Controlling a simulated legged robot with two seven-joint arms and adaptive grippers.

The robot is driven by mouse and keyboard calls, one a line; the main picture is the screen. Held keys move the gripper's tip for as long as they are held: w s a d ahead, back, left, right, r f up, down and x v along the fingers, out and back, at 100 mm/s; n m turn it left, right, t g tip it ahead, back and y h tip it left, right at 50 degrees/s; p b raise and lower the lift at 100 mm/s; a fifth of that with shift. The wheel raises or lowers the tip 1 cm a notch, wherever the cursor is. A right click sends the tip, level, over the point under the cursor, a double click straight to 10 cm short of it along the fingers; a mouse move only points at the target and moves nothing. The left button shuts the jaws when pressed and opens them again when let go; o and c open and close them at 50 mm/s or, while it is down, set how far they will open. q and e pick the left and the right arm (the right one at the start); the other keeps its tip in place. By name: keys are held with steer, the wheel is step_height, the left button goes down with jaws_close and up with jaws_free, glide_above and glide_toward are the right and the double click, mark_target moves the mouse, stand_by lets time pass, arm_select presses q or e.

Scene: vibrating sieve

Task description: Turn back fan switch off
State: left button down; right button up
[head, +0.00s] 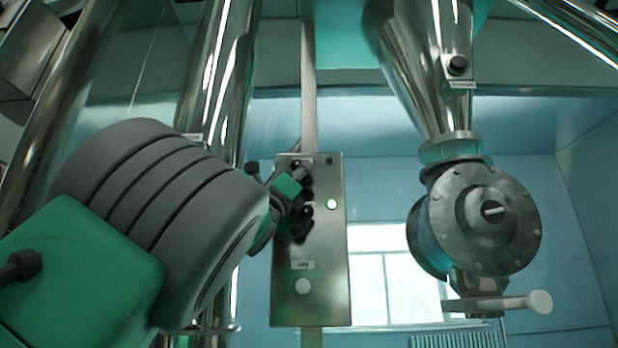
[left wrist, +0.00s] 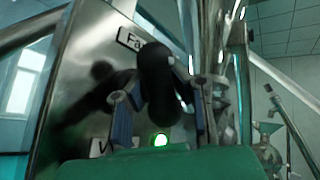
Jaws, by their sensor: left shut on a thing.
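A metal control panel (head: 335,255) hangs on a post in the middle of the head view. My left gripper (head: 300,200) reaches its upper left part, and my arm comes in from the left. In the left wrist view the black fan switch knob (left wrist: 158,75) stands between the two fingers of my left gripper (left wrist: 160,100), which is shut on it. A label starting "Fa" (left wrist: 128,38) sits beside the knob. The knob's exact setting is hard to tell. My right gripper is not in view.
A metal hopper (head: 420,75) with a round flanged valve (head: 485,218) and a handle (head: 510,303) stands to the right. Large steel pipes (head: 215,75) rise behind my arm. A window is behind the panel.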

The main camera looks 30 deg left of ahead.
arm_select(q)
steer(key=shift+s+a+r+y, duration=0.25)
steer(key=shift+a+y, duration=0.05)
steer(key=c, duration=1.5)
jaws_free()
steer(key=shift+s, duration=0.1)
steer(key=shift+o, duration=0.5)
steer(key=shift+s+a, duration=0.25)
steer(key=shift+s, duration=0.15)
steer(key=shift+w+f, duration=0.25)
steer(key=shift+w, duration=0.2)
steer(key=shift+f, duration=0.1)
steer(key=shift+s+d+f, duration=0.1)
steer(key=shift+s+f, duration=0.15)
steer(key=shift+s, duration=0.05)
steer(key=v, duration=0.6)
steer(key=shift+s+a+f, duration=0.15)
steer(key=shift+s+a, duration=0.15)
steer(key=shift+a, duration=0.1)
